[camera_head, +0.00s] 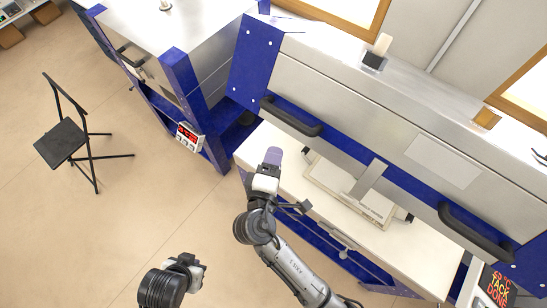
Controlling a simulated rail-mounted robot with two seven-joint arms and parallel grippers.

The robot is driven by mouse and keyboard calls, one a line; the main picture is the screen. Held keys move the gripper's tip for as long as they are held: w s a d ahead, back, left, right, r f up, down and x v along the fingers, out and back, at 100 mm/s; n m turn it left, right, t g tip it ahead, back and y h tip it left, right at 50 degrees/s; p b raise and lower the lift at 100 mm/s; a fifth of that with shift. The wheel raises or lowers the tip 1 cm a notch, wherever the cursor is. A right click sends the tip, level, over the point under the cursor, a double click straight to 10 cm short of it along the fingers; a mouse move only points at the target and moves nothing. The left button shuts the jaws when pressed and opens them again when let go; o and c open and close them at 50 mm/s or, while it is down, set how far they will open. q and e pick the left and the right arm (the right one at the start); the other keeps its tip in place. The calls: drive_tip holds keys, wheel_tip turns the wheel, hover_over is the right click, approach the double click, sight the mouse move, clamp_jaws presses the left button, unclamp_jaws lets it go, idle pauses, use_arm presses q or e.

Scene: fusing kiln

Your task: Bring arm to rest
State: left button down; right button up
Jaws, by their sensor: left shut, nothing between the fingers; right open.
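My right gripper (272,164) is at the end of the grey and black arm that rises from the bottom centre. It is over the left end of the white bench surface in front of the large kiln (350,110). It is open, and I see nothing held in it. A purple-grey piece shows at its tip, and its finger edges are hard to make out. My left gripper (192,268) is low in the view over the bare floor, left of the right arm. It is small and partly turned away; it is shut and empty.
The kiln's front has two dark handles (291,118). A pale framed tray (350,196) lies on the bench (425,243) right of my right gripper. A second blue-framed kiln with a red display (187,134) stands left. A black folding chair (62,142) stands on open floor.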

idle(0.3)
drive_tip(key=s+d+f+m+g+y+p, duration=0.25)
drive_tip(key=s+d+m+g, duration=0.25)
drive_tip(key=s+d+m, duration=0.45)
drive_tip(key=s+d+f+m+g+y+p, duration=0.3)
drive_tip(key=s+d+g, duration=0.35)
drive_tip(key=d, duration=0.55)
drive_tip(key=s+d+f+g+h+p, duration=0.1)
drive_tip(key=s+f, duration=0.1)
drive_tip(key=s, duration=0.6)
drive_tip(key=shift+s+d+f+m+g+h+p, duration=0.15)
drive_tip(key=shift+s+d+m+g+h+p, duration=0.05)
drive_tip(key=shift+d+m+g+h+p, duration=0.2)
